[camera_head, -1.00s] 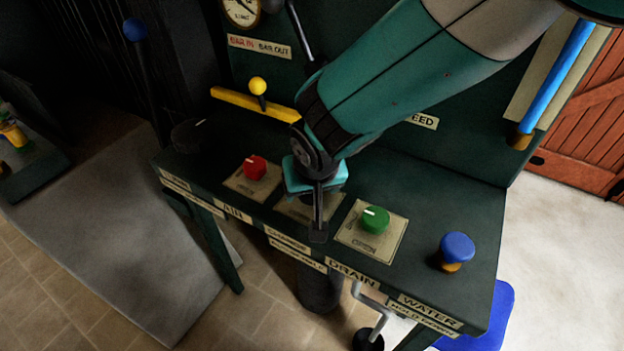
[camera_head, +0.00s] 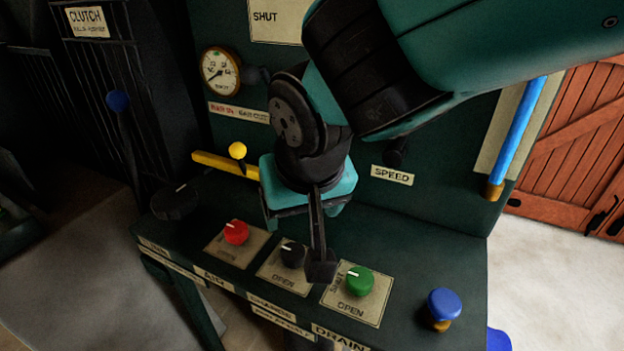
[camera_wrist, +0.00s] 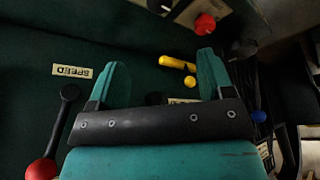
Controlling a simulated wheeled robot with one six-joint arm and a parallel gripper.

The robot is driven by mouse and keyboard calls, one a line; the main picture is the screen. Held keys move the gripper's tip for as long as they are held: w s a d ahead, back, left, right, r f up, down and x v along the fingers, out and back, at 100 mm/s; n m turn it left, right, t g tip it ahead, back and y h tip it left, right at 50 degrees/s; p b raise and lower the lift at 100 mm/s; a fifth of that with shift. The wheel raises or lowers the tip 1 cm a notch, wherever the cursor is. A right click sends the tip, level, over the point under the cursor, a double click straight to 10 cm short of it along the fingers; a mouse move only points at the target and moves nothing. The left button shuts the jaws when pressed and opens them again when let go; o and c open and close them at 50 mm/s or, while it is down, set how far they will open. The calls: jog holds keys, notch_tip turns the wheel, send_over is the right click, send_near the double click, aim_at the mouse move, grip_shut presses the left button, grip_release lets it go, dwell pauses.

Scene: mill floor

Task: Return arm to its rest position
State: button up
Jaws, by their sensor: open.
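My gripper (camera_head: 303,212) hangs in front of the dark green control panel, above the console's knobs, at the end of my bent teal arm. In the wrist view its two teal fingers (camera_wrist: 160,75) stand apart with nothing held between them. In the head view a dark rod and block at my wrist overlap the console close to the black knob (camera_head: 292,254) and green knob (camera_head: 359,281). I cannot tell the gap from there. My forearm hides part of the upper panel.
The console holds a red knob (camera_head: 236,232) and a blue knob (camera_head: 444,306). A yellow ball lever (camera_head: 238,150), gauge (camera_head: 220,74) and blue tube (camera_head: 521,122) are on the panel. A red-ball lever (camera_wrist: 42,168) shows in the wrist view. Pale floor (camera_head: 560,270) lies open at right.

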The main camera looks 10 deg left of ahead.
jog(key=s+d+r+g+p, duration=0.1)
jog(key=d+r+g+p, duration=0.3)
jog(key=d, duration=0.6)
jog(key=s+d+r+n+y+p, duration=0.2)
jog(key=s+d+r, duration=0.3)
jog(key=s+d, duration=0.5)
jog(key=shift+s+d, duration=0.2)
jog(key=shift+d, duration=0.05)
